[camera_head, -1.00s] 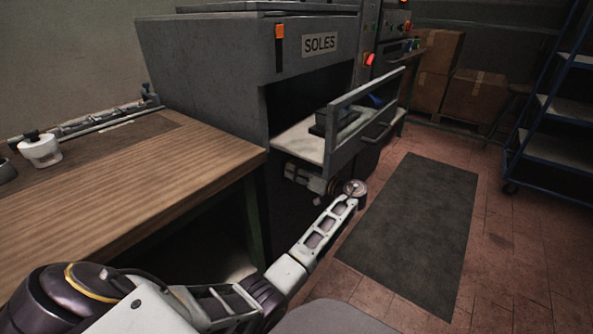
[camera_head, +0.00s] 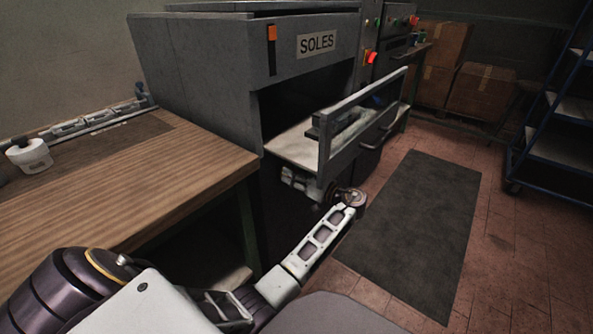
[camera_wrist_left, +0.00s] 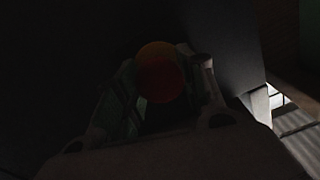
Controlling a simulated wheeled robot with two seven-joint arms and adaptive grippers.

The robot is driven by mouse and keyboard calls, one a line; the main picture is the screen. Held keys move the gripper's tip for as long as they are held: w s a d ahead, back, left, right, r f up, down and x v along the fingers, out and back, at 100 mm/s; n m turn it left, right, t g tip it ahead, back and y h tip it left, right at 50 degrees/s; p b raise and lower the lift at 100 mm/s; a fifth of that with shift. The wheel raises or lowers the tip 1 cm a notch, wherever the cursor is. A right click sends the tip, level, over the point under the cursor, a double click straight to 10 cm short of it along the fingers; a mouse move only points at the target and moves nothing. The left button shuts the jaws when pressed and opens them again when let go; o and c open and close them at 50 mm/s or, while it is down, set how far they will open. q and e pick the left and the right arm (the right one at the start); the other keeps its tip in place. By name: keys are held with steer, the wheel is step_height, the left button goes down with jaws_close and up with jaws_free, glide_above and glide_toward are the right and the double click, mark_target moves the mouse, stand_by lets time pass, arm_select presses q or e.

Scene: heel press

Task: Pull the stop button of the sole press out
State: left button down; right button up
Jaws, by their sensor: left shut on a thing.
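The sole press (camera_head: 205,60) is a large grey machine with a SOLES sign, and its front tray stands out behind a framed guard (camera_head: 350,125). In the left wrist view, the stop button (camera_wrist_left: 160,82) is a dark red round cap with an orange-yellow part behind it. My left gripper (camera_wrist_left: 162,90) has its fingers on both sides of the cap and is shut on it. In the head view my left gripper (camera_head: 298,181) is low at the press front, below the tray; the stop button is hidden there. My right gripper is out of view.
A wooden workbench (camera_head: 110,180) with a white roll (camera_head: 29,155) is at the left. A lit red button (camera_head: 371,57) is on the press column. A dark mat (camera_head: 415,230) lies on the open floor. Boxes (camera_head: 480,90) and a blue rack (camera_head: 560,120) stand at the right.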

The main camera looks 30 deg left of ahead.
arm_select(q)
steer(key=shift+d, duration=0.2)
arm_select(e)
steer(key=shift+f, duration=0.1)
arm_select(q)
steer(key=c, duration=1.3)
jaws_free()
steer(key=o, duration=0.5)
steer(key=shift+d, duration=0.1)
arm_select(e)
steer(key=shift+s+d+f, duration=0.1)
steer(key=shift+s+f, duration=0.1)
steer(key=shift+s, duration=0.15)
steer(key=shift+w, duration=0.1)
arm_select(q)
steer(key=shift+w, duration=0.1)
steer(key=shift+a, duration=0.2)
